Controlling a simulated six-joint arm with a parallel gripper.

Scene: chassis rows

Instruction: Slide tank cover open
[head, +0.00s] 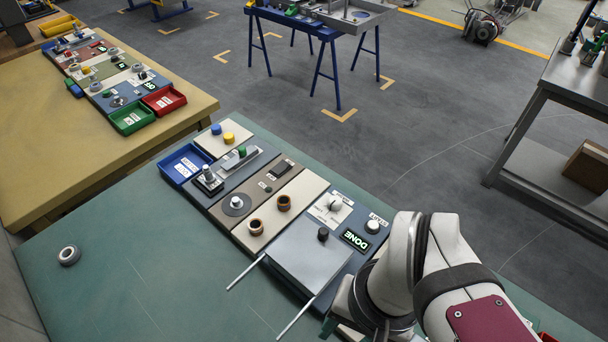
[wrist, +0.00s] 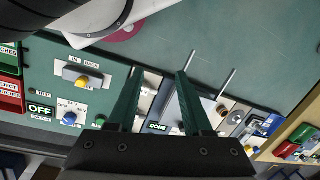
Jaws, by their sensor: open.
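The tank cover (head: 300,256) is a flat grey plate with a black knob (head: 323,234) near its far edge. It sits on two thin metal rails (head: 246,273) whose bare ends stick out past its near side. In the wrist view, part of the cover (wrist: 172,108) shows between and behind the fingers, with the rail ends (wrist: 190,61) beyond. My gripper (wrist: 160,73) has two dark green fingers, apart and with nothing between them. In the head view my arm hides most of the gripper. Whether a finger touches the cover or knob cannot be told.
A lit DONE sign (head: 355,240) and a white button (head: 372,226) lie beside the cover. Brown rings (head: 256,227), a blue tray (head: 184,164) and other panels stand to the left. A loose ring (head: 69,256) lies on the green bench, whose near part is clear.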

